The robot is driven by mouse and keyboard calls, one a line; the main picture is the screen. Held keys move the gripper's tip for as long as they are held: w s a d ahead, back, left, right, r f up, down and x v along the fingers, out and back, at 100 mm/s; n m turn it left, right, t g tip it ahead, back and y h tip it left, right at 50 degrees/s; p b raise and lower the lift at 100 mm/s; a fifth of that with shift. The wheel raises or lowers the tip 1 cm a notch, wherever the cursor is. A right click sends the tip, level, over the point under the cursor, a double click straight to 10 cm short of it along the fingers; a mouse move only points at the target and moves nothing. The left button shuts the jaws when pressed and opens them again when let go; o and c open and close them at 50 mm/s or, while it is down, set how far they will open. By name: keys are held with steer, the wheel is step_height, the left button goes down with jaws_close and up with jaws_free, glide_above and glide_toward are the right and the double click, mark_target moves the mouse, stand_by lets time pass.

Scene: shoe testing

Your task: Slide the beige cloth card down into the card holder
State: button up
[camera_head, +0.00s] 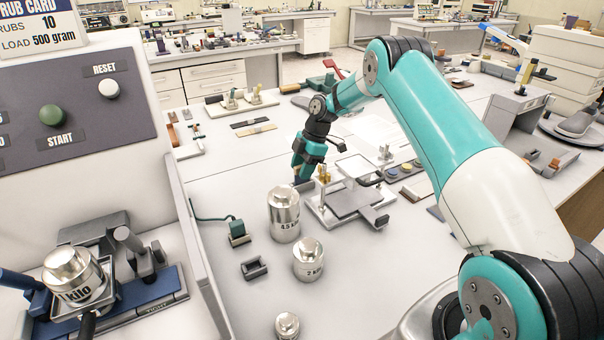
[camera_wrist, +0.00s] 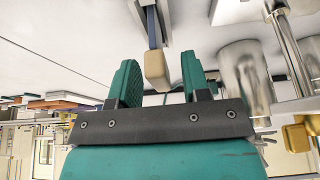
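My gripper (camera_head: 301,170) points down over the white table, left of the metal platform. In the wrist view its two green fingers (camera_wrist: 163,85) stand apart. A beige block-like end (camera_wrist: 157,70) on a dark blue bar (camera_wrist: 154,25) shows between them; bare gaps on both sides can be seen, and I cannot tell whether it is the cloth card. A flat beige strip (camera_head: 256,130) lies beside a dark strip on the table, farther back and left of my gripper. A small dark open-topped block (camera_head: 254,267) sits nearer; I cannot tell whether it is the card holder.
Steel weights stand close by: a tall one (camera_head: 284,214), a shorter one (camera_head: 308,260) and a small one (camera_head: 287,326). The metal platform (camera_head: 350,198) is right of my gripper. A green block with a cable (camera_head: 237,230) is left. The front table is partly clear.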

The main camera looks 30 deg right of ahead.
jaws_close()
steer(key=shift+r, duration=0.1)
